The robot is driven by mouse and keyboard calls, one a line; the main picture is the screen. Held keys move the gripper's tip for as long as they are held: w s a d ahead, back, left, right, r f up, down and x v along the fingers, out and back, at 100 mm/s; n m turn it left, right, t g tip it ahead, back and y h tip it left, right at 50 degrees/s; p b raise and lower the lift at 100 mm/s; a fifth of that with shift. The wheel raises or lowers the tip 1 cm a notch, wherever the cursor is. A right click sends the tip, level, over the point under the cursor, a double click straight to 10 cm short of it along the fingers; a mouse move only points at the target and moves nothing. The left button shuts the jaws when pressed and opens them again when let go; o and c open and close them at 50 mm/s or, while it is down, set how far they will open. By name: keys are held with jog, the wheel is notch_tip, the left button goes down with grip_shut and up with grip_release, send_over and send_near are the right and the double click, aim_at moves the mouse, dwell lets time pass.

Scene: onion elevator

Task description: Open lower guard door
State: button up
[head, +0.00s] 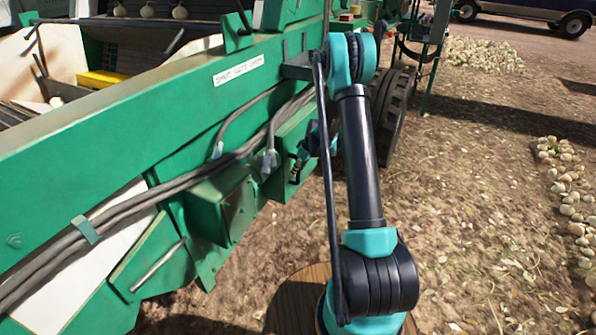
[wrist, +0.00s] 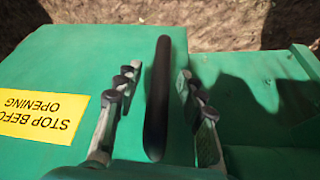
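In the wrist view, a green guard panel (wrist: 75,62) fills the left and middle. It carries a yellow label (wrist: 38,116) reading "STOP BEFO… OPENING", upside down and cut off by the picture edge. A black bar handle (wrist: 157,100) stands out in front of the panel. My gripper (wrist: 156,86) is open, with one finger on each side of the handle and visible gaps to both. In the head view my gripper (head: 304,156) is small and partly hidden by my arm, beside the machine's lower green boxes. The handle cannot be made out there.
The green machine (head: 150,115) runs along the left, with grey cables (head: 130,200) along its side. A wheel (head: 392,110) stands behind my arm. Onions (head: 570,195) lie in a row on the right. Open dirt ground (head: 480,200) lies right of my arm.

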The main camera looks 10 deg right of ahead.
jog(key=shift+w+a+f, duration=0.1)
jog(key=shift+w+f, duration=0.05)
jog(key=shift+f, duration=0.35)
grip_shut()
